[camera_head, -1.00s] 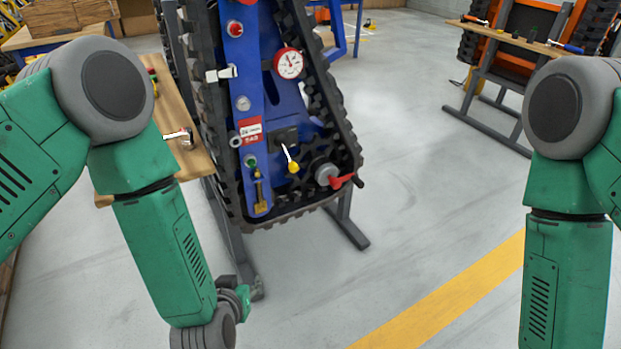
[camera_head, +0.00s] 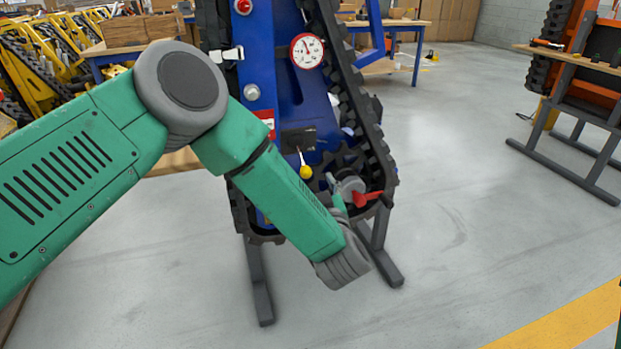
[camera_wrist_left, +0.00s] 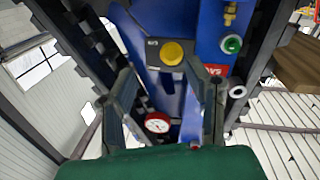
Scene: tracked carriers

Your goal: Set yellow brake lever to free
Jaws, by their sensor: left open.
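The yellow brake lever (camera_head: 306,172) has a thin white stem and a yellow knob. It hangs down from a black plate (camera_head: 298,140) on the blue tracked carrier (camera_head: 262,60), tilted slightly right. In the left wrist view the yellow knob (camera_wrist_left: 172,53) faces the camera in front of the black plate. My left gripper (camera_wrist_left: 168,97) is open and empty. Its fingers frame the space below the knob in that view, apart from it. In the head view my left forearm crosses the carrier's lower part, and the gripper is mostly hidden behind the wrist. My right gripper is out of view.
A round gauge (camera_head: 307,50) sits above the lever, and a red handle (camera_head: 367,198) lies to its lower right. A green button (camera_wrist_left: 231,44) shows in the wrist view. Black tracks flank the panel. Another orange carrier (camera_head: 581,70) stands right; the floor between is clear.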

